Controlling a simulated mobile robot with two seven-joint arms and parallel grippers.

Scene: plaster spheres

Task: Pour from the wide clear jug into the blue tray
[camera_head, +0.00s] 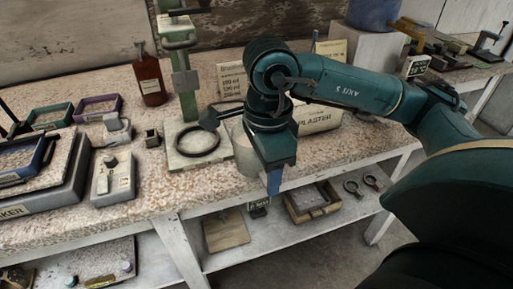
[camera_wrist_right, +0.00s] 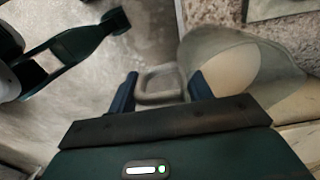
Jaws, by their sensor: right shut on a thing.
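The wide clear jug (camera_head: 243,150) stands at the front edge of the speckled bench, partly hidden behind my right arm. In the right wrist view the jug (camera_wrist_right: 236,62) is a pale, see-through vessel with a handle (camera_wrist_right: 160,84). My right gripper (camera_head: 273,184) is shut on this handle; its blue fingers (camera_wrist_right: 161,90) lie on either side of it. The blue tray (camera_head: 42,153) sits at the far left on a grey shaker, cut off by the picture edge. My left gripper is not in view.
A stand with a black ring (camera_head: 198,141) and green post is left of the jug. A plaster bag (camera_head: 320,118) is behind my arm.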

